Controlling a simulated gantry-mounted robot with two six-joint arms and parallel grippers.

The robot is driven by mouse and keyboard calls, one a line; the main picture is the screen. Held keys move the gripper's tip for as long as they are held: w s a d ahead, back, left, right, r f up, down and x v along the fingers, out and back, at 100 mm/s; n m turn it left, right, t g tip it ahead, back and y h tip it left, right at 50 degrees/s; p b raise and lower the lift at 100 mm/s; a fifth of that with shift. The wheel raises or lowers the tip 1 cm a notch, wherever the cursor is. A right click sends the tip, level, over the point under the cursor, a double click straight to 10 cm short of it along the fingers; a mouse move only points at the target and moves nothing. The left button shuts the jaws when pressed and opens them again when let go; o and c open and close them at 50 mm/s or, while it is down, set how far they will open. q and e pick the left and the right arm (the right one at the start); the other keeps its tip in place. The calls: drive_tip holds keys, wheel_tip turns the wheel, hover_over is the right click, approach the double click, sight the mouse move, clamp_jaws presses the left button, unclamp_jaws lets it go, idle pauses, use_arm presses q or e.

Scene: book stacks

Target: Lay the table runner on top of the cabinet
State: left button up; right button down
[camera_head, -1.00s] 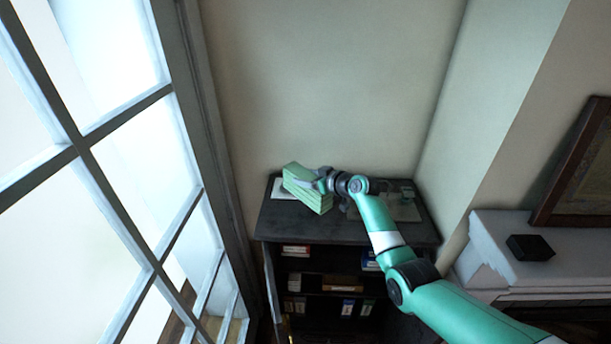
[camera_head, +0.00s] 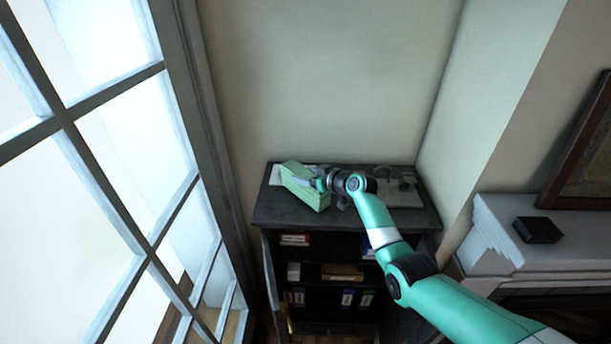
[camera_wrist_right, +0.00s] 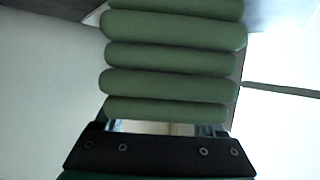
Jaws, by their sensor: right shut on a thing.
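The green table runner (camera_head: 305,188), folded into a thick layered bundle, is at the left part of the dark cabinet's top (camera_head: 280,214). Whether it touches the top or hangs just above cannot be told. My right gripper (camera_head: 319,184) is shut on its right side. In the right wrist view the runner's rounded green folds (camera_wrist_right: 170,55) extend out from my gripper (camera_wrist_right: 160,128), whose fingertips are hidden by the folds. My left gripper is not in view.
A pale flat sheet or cloth and small dark items (camera_head: 405,186) lie on the cabinet top, partly behind my arm. The cabinet's open front shows shelves of books (camera_head: 342,272). A window stands at left. A black box (camera_head: 537,230) sits on the white mantel at right.

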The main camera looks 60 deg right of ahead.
drive_tip(key=shift+f, duration=0.1)
drive_tip(key=shift+c, duration=0.3)
unclamp_jaws()
drive_tip(key=shift+o, duration=0.3)
drive_tip(key=shift+s, duration=0.1)
